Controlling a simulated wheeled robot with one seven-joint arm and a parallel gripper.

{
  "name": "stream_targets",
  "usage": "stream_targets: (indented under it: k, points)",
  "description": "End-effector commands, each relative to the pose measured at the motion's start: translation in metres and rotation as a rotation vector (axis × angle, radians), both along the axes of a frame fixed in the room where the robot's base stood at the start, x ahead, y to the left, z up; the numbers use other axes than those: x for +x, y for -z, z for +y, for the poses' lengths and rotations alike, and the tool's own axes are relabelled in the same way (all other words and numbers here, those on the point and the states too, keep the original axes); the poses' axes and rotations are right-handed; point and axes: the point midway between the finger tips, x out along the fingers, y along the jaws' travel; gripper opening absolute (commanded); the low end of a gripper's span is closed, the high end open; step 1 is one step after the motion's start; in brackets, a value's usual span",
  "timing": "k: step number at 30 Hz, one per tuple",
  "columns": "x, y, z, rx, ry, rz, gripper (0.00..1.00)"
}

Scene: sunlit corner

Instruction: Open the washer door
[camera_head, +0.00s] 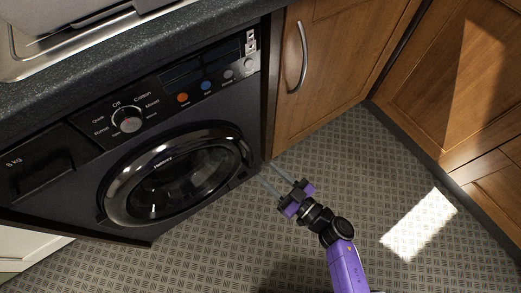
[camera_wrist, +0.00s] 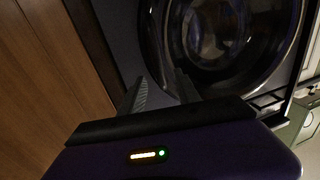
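The dark washer (camera_head: 75,190) stands under the counter, its round glass door (camera_head: 172,172) with a shiny ring flush with the front, so it looks shut. The door also fills the upper part of the wrist view (camera_wrist: 225,30). My gripper (camera_head: 267,171) is just right of the door, near the washer's right edge. Its two fingers are parted and point at the washer front, with nothing between them. In the wrist view the fingers (camera_wrist: 160,78) lie at the door ring's lower left edge. I cannot tell whether they touch it.
The washer's control panel (camera_head: 165,95) has a dial and several buttons. A wooden cabinet (camera_head: 320,70) with a curved metal handle (camera_head: 297,58) stands right of the washer. More wooden cabinets (camera_head: 460,90) line the right side. The patterned floor (camera_head: 330,160) is clear around my arm.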

Motion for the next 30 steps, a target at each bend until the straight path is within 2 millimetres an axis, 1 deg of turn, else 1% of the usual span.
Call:
stream_targets:
  k: [5,15,21,28,29,30]
  points:
    - [0.012,0.001,0.011,0.010,0.000,0.004,0.39]
    - [0.047,0.001,0.046,0.008,0.002,0.004,0.39]
    - [0.055,0.000,0.054,0.008,0.004,0.006,0.39]
    - [0.055,-0.001,0.054,0.008,0.004,0.006,0.39]
    - [0.055,-0.001,0.054,0.008,0.004,0.006,0.37]
    - [0.055,-0.001,0.054,0.008,0.004,0.006,0.29]
